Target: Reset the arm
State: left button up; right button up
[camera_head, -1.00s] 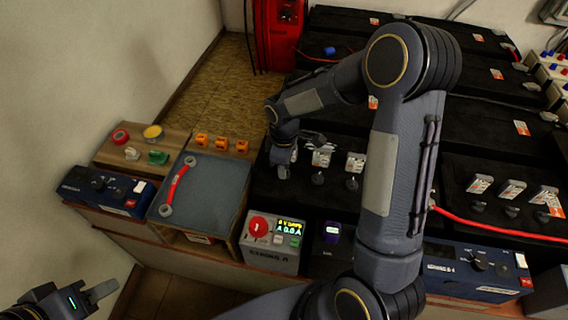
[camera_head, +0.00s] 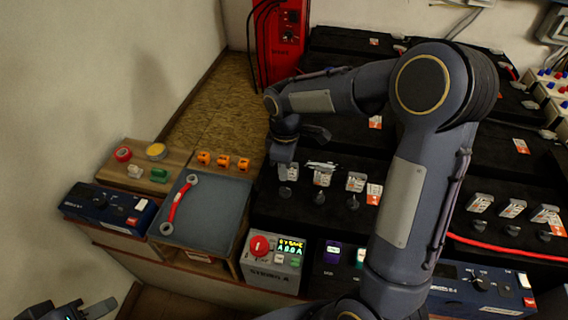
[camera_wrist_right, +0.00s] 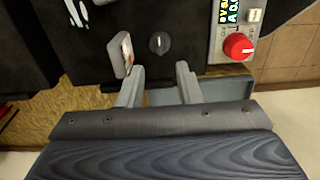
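My right arm (camera_head: 408,205) reaches up from the bottom and bends left at the elbow. Its gripper (camera_head: 285,152) hangs over the near-left edge of the black battery bank (camera_head: 300,210). In the right wrist view, the right gripper (camera_wrist_right: 158,82) has its two fingers apart with nothing held between them. A grey tab with a label (camera_wrist_right: 122,55) stands close to the left finger; contact cannot be told. My left gripper (camera_head: 88,309) is low at the bottom left, partly cut off by the frame, and its opening is unclear.
A grey-blue tray (camera_head: 215,215) holds a red-handled wrench (camera_head: 178,205).

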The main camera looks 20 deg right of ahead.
jog(key=s+a+r+m+t+y+p, duration=0.1)
jog(key=s+r+m+t+y+p, duration=0.1)
jog(key=s+r+m, duration=0.4)
jog(key=s+r+m+t+y+p, duration=0.1)
jog(key=s+r+m+t+p, duration=0.2)
jog(key=s, duration=1.3)
notch_tip(320, 180, up, 6)
jog(key=m, duration=0.3)
jog(key=shift+a+f+t+y+p, duration=0.25)
jog(key=shift+a+t+y+p, duration=0.05)
jog(key=shift+a+y+p, duration=0.1)
jog(key=shift+s+d, duration=0.1)
jog(key=shift+s, duration=0.1)
